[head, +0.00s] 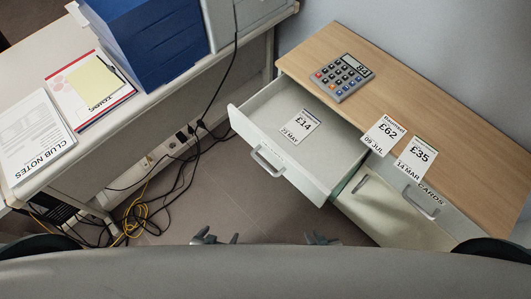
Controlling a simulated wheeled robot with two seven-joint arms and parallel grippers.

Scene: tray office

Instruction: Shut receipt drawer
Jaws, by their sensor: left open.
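The pulled-out drawer (236,111) is pale grey and extends from the wooden-topped cabinet. A receipt (301,125) reading £14, 23 May lies inside it. Its front carries a grey bar handle (266,163). My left gripper (219,238) is open and empty low in the head view, below the drawer front and apart from it. My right gripper (322,239) is also low in the view, below the drawer's near right corner. It looks open and empty. Only the tips of both grippers show above my body.
A calculator (342,77) and two receipts, £62 (384,135) and £35 (416,157), lie on the cabinet top (440,110). A shut drawer labelled CARDS (449,219) is at right. Cables (140,213) clutter the floor below the left desk (150,105). Floor before the drawer is clear.

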